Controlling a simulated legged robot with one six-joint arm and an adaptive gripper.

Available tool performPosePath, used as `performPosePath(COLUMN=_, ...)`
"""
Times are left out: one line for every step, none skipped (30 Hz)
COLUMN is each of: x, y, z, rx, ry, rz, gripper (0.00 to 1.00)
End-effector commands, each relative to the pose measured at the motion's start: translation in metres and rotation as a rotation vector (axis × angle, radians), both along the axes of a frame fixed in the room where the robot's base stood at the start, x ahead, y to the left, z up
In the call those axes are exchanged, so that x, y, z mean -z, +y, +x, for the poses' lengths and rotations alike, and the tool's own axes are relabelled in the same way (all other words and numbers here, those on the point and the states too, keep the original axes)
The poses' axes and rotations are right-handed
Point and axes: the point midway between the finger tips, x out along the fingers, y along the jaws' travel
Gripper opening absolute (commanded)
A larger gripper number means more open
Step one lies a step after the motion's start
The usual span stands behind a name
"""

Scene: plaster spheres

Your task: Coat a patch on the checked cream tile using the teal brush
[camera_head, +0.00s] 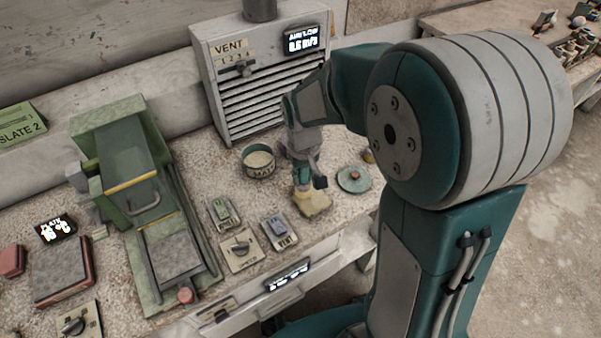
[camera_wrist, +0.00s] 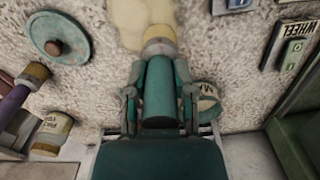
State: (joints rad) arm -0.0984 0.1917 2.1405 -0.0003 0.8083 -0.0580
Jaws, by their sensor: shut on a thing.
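My gripper (camera_head: 303,178) points down over the bench and is shut on the teal brush, whose handle (camera_wrist: 160,92) sits between both fingers in the wrist view. The brush's pale bristle end (camera_wrist: 160,46) points toward the cream tile. The cream tile (camera_head: 315,206) lies flat on the speckled bench top just below the gripper; part of it shows at the top of the wrist view (camera_wrist: 136,18). The bristles overlap the tile's edge in both views; I cannot tell whether they touch it. No check pattern can be made out on the tile.
A teal pot (camera_head: 258,163) stands left of my gripper, a round teal lid (camera_head: 353,179) to the right. A vent box (camera_head: 262,85) stands behind. Switch plates (camera_head: 279,232) lie front left. A purple-handled brush (camera_wrist: 14,103) and small jar (camera_wrist: 52,130) show in the wrist view.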

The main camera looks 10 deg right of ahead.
Motion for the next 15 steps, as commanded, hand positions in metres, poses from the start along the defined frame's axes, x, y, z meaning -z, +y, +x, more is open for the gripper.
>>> performPosePath(x=0.0, y=0.0, z=0.0, rx=0.0, ry=0.0, rz=0.0, gripper=0.0)
performPosePath(x=0.0, y=0.0, z=0.0, rx=0.0, ry=0.0, rz=0.0, gripper=0.0)
performPosePath(x=0.0, y=0.0, z=0.0, rx=0.0, ry=0.0, rz=0.0, gripper=0.0)
performPosePath(x=0.0, y=0.0, z=0.0, rx=0.0, ry=0.0, rz=0.0, gripper=0.0)
performPosePath(x=0.0, y=0.0, z=0.0, rx=0.0, ry=0.0, rz=0.0, gripper=0.0)
performPosePath(x=0.0, y=-0.001, z=0.001, rx=0.0, ry=0.0, rz=0.0, gripper=0.0)
performPosePath(x=0.0, y=-0.002, z=0.001, rx=0.001, ry=0.0, rz=0.0, gripper=0.0)
performPosePath(x=0.0, y=-0.004, z=0.001, rx=0.001, ry=0.0, rz=0.0, gripper=0.0)
performPosePath(x=0.001, y=-0.007, z=0.002, rx=0.001, ry=0.0, rz=0.0, gripper=0.0)
performPosePath(x=0.001, y=-0.009, z=0.003, rx=0.001, ry=0.0, rz=0.0, gripper=0.0)
performPosePath(x=0.001, y=-0.011, z=0.004, rx=0.002, ry=0.0, rz=0.0, gripper=0.0)
performPosePath(x=0.001, y=-0.015, z=0.005, rx=0.003, ry=0.0, rz=0.0, gripper=0.0)
performPosePath(x=0.002, y=-0.017, z=0.005, rx=0.003, ry=0.001, rz=0.0, gripper=0.0)
performPosePath(x=0.002, y=-0.02, z=0.006, rx=0.002, ry=0.001, rz=0.0, gripper=0.0)
performPosePath(x=0.002, y=-0.023, z=0.007, rx=0.002, ry=0.001, rz=0.0, gripper=0.0)
